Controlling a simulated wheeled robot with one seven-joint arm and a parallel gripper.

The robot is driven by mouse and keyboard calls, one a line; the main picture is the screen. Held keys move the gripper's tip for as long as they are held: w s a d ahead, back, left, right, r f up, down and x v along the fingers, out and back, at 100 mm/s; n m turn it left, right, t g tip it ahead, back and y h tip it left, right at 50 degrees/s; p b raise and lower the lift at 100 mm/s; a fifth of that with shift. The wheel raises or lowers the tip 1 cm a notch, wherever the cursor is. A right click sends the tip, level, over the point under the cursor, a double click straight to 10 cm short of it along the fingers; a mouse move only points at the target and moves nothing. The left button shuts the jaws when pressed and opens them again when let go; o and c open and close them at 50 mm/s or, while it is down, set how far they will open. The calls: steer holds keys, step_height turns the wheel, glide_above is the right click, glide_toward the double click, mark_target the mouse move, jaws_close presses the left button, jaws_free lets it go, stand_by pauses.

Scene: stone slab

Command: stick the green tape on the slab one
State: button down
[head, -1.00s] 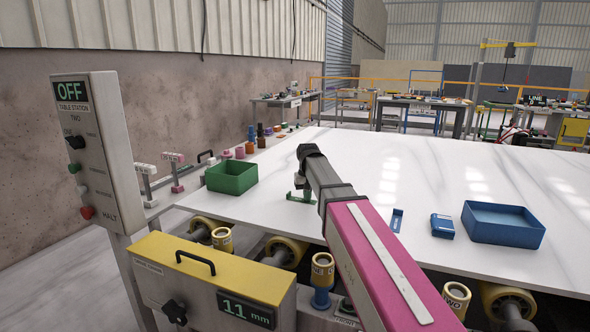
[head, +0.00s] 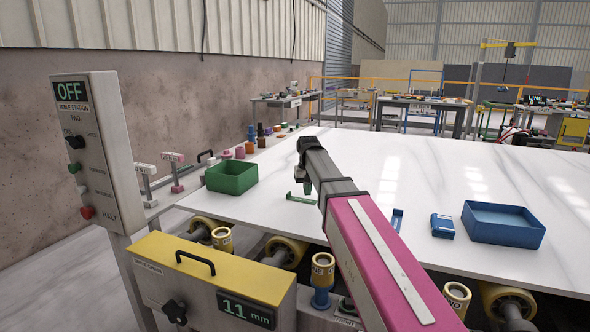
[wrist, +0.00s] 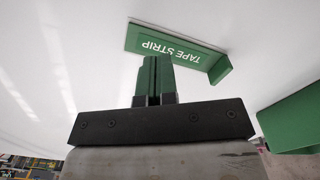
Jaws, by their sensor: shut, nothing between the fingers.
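The green tape piece (head: 300,200) lies on the white slab (head: 400,165). It also shows in the wrist view (wrist: 165,45), as a flat green strip lettered TAPE STRIP, upside down, with a raised end at its right. My gripper (head: 307,187) is just beside it in the head view, to its right and above. In the wrist view my gripper's green fingers (wrist: 155,60) are together, with nothing visible between them, and their tips are close to the strip's near edge. I cannot tell whether they touch it.
An open green bin (head: 231,178) stands left of the strip; its corner shows in the wrist view (wrist: 292,122). A small blue piece (head: 398,218), a blue box (head: 442,227) and an open blue tray (head: 505,225) are on the right. The slab beyond is clear.

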mark_target(307, 201)
steer(key=shift+r, duration=2.15)
